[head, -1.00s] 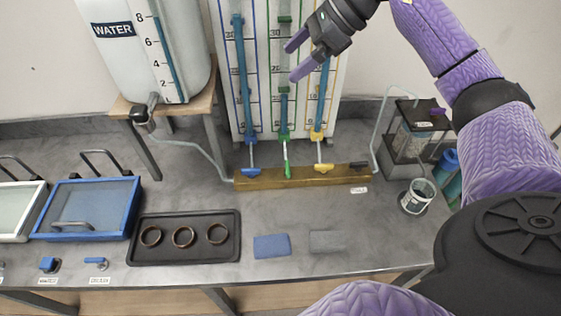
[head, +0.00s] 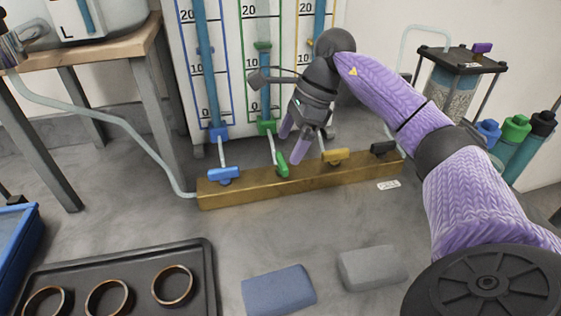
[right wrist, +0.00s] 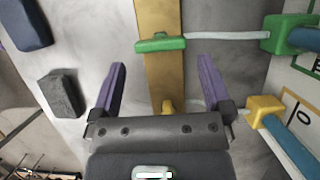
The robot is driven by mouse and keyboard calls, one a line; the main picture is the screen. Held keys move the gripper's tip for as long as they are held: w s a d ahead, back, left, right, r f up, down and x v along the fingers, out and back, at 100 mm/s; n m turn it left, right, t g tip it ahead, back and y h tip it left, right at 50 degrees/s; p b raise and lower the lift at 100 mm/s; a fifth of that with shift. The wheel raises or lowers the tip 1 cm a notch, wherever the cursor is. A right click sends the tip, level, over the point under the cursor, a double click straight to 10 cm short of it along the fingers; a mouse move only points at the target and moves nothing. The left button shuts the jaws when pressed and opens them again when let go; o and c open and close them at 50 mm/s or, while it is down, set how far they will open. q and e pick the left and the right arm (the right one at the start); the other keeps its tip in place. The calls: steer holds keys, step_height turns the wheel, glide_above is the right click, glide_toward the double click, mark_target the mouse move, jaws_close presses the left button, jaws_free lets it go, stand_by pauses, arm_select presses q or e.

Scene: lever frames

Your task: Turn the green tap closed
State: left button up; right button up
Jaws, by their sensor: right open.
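The green tap (head: 282,163) sits on the brass bar (head: 245,191), between the blue tap (head: 222,175) and the yellow tap (head: 335,156). Its handle lies across the bar, in line with its tube, while the blue and yellow handles lie along the bar. My right gripper (head: 291,146) is open and empty, pointing down close to the green tap. In the right wrist view, the green handle (right wrist: 160,44) lies just beyond the fingertips (right wrist: 161,65), roughly centred between them. I cannot tell whether a finger touches it. My left gripper is not in view.
A black tap (head: 383,147) is at the bar's right end. Marked columns (head: 240,60) stand behind the bar. A blue block (head: 278,289) and a grey block (head: 372,267) lie in front. A black tray (head: 195,250) with rings is at lower left.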

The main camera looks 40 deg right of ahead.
mark_target(282, 159)
steer(key=b+x, duration=0.1)
steer(key=x, duration=0.3)
steer(key=shift+c, duration=1.2)
steer(key=c, duration=0.8)
steer(key=shift+o, duration=0.2)
